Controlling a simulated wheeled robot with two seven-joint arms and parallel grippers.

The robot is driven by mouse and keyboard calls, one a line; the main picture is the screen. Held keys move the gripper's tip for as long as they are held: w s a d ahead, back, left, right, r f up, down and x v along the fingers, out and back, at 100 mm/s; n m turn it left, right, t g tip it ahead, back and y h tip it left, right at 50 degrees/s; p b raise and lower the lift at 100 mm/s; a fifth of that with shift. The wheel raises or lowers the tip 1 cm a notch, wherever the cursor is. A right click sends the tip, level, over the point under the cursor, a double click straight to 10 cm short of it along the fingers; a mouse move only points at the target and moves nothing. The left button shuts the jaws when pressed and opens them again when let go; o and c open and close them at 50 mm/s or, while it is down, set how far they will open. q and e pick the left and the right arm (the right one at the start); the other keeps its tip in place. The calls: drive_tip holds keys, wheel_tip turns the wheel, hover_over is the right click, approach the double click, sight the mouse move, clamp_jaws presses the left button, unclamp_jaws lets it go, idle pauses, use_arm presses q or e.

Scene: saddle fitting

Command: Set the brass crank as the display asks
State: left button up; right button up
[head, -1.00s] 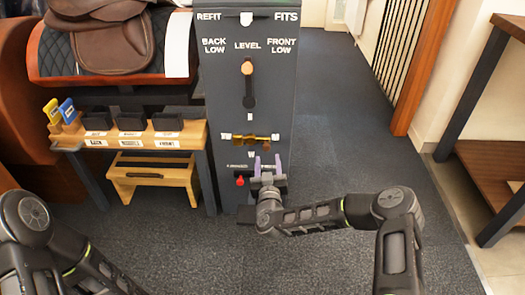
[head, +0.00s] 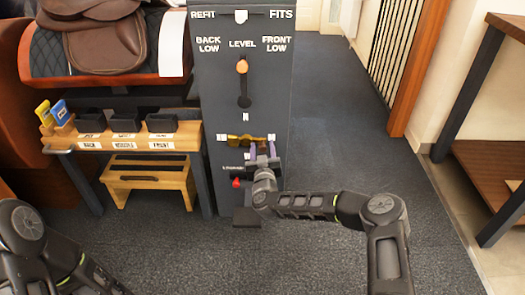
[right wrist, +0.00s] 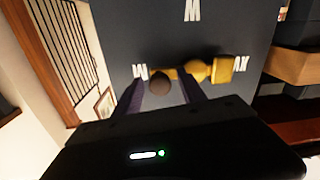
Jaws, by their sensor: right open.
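The brass crank (head: 247,141) lies about level across the front of the dark grey panel (head: 212,110), between small white marks. In the right wrist view the brass crank (right wrist: 198,71) has a dark round knob (right wrist: 160,84) at one end. My right gripper (head: 263,150) is open at the crank's right end. In the right wrist view its purple fingers (right wrist: 163,95) stand either side of the knob; contact cannot be told. An orange-tipped pointer (head: 242,67) stands upright below LEVEL. My left gripper is out of view.
A wooden bench (head: 110,140) with dark blocks and a saddle (head: 100,35) are at the left. A wooden shelf table (head: 490,160) stands at the right. The carpet between is clear.

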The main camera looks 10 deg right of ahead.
drive_tip(key=shift+w, duration=0.1)
drive_tip(key=shift+c, duration=0.6)
clamp_jaws()
idle(0.8)
